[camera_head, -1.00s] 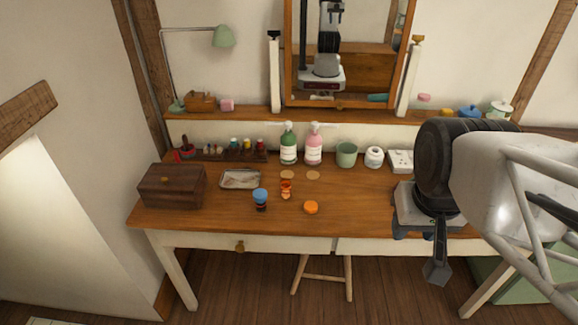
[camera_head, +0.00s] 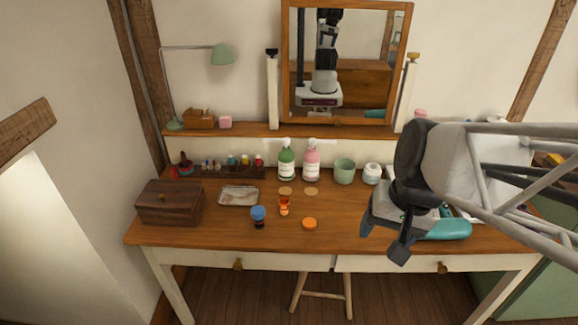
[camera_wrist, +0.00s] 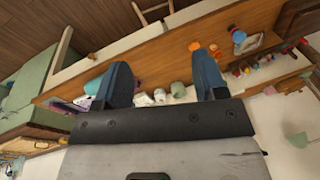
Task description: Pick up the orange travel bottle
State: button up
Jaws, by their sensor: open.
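The small orange travel bottle (camera_head: 284,206) stands upright on the wooden dressing table (camera_head: 220,228), right of a blue-capped dark bottle (camera_head: 258,217). A flat round orange item (camera_head: 310,224) lies just to its right and nearer the front. My gripper (camera_head: 383,240) is open and empty, above the right part of the table, well right of the orange bottle. In the wrist view my two fingers (camera_wrist: 163,72) are spread apart.
A metal tray (camera_head: 239,196), wooden box (camera_head: 170,204), green pump bottle (camera_head: 286,162), pink pump bottle (camera_head: 311,162) and green cup (camera_head: 344,171) stand around the orange bottle. A teal item (camera_head: 449,229) lies under my arm. The front middle of the table is clear.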

jog(key=w+a+f+m+y, duration=0.35)
jog(key=w+f+m, duration=0.2)
jog(key=w, duration=0.45)
jog(key=w+a+f+m+y, duration=0.3)
jog(key=w+a+f+m, duration=0.15)
jog(key=w+f, duration=0.35)
jog(key=w+a+f+m+y, duration=0.4)
jog(key=w+f+m, duration=0.1)
jog(key=w, duration=0.6)
jog(key=m+t, duration=0.4)
jog(key=m, duration=0.1)
send_near(288, 205)
jog(key=shift+w+a+f, duration=0.3)
jog(key=shift+w+a, duration=0.2)
jog(key=shift+a, duration=0.1)
jog(key=shift+w+a+f, duration=0.35)
jog(key=shift+w+a, duration=0.15)
jog(key=shift+a, duration=0.05)
jog(key=shift+x, duration=1.3)
jog(key=shift+s+a, duration=0.1)
jog(key=shift+x, duration=2.55)
jog(key=shift+s, duration=0.15)
